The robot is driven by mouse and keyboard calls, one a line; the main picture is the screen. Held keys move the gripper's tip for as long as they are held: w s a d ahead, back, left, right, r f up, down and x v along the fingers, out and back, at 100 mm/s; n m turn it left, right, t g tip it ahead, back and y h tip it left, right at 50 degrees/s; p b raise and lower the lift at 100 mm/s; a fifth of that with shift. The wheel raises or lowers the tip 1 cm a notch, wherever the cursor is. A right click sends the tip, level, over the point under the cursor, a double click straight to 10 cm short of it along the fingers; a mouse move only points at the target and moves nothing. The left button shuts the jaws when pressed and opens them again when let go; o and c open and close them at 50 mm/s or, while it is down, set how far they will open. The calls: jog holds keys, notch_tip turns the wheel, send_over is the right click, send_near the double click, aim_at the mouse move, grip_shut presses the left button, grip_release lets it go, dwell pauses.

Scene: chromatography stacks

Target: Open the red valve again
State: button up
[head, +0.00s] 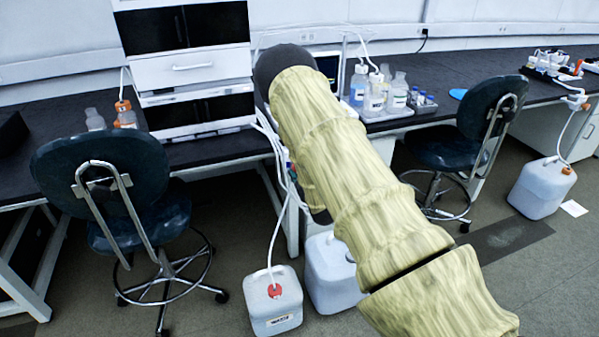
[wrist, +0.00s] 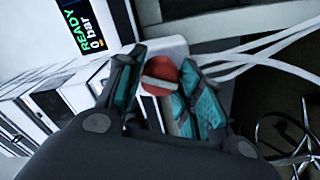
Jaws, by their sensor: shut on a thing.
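The red valve (wrist: 160,76) is a round red knob with a pale bar across its face, in the upper middle of the wrist view. It sits at the end of a white block on the instrument. My gripper (wrist: 161,64) is shut on the red valve, with one teal-padded finger on each side of it. The pale bar lies nearly level in the wrist view, tilted slightly down to the right. In the head view my arm hides the valve and most of my gripper. A display (wrist: 86,28) beside the valve reads "READY" and "0 bar".
White tubes (wrist: 250,58) run right from the valve block. In the head view a stacked instrument (head: 190,68) stands on the dark bench. Chairs (head: 115,190) (head: 490,115) stand either side of my arm. White canisters (head: 274,303) (head: 328,270) stand on the floor below.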

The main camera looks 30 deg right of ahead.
jog(key=n+b, duration=0.1)
jog(key=n, duration=0.4)
jog(key=shift+n+b, duration=0.3)
jog(key=shift+b, duration=0.05)
dwell(0.4)
jog(key=o, duration=1.1)
jog(key=shift+d, duration=0.1)
jog(key=shift+c, duration=0.2)
jog(key=shift+s, duration=0.2)
jog(key=v, duration=1.1)
jog(key=shift+s, duration=0.35)
jog(key=shift+f, duration=0.15)
